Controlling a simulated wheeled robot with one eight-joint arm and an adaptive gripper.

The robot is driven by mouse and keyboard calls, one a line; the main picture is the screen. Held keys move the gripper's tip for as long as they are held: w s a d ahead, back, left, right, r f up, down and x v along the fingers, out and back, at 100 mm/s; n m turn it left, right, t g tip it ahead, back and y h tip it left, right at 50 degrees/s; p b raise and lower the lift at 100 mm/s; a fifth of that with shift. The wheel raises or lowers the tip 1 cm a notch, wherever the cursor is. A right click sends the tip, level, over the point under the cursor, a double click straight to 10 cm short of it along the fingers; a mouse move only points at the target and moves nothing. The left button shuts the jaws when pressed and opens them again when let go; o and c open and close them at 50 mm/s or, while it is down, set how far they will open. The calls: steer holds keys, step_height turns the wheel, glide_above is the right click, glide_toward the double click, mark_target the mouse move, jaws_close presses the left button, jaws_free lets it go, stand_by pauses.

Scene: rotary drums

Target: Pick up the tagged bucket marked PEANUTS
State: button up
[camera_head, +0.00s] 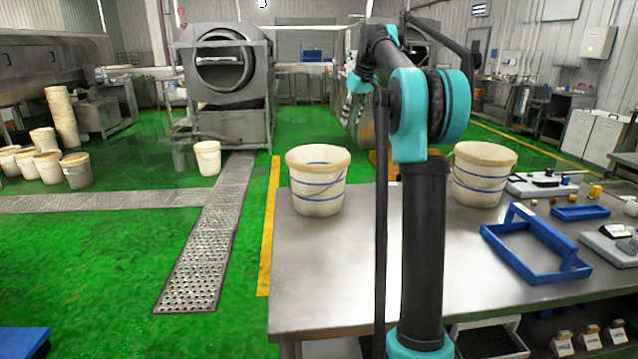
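Two cream buckets with blue bands stand upright on the metal table (330,262). The left bucket (318,182) is in full view near the table's far left corner. The right bucket (484,174) stands beyond my arm, its left edge close to the arm's outline. I see no readable tag or the word PEANUTS on either one. Several small labelled items, one of them a tagged block (562,343), sit at the lower right, their lettering too small to read. My arm rises through the middle of the picture and bends away; I cannot make out its gripper.
A blue open frame tray (536,247) and small devices (545,185) occupy the table's right side. The table's front left is bare. More buckets (76,171) and a lone bucket (208,158) stand on the green floor. A drum machine (222,75) stands behind.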

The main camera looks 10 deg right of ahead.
mark_target(341, 150)
steer(key=x, duration=1.1)
steer(key=w+x, duration=0.1)
steer(key=x, duration=0.5)
steer(key=shift+w, duration=0.1)
steer(key=shift+r, duration=0.1)
jaws_close()
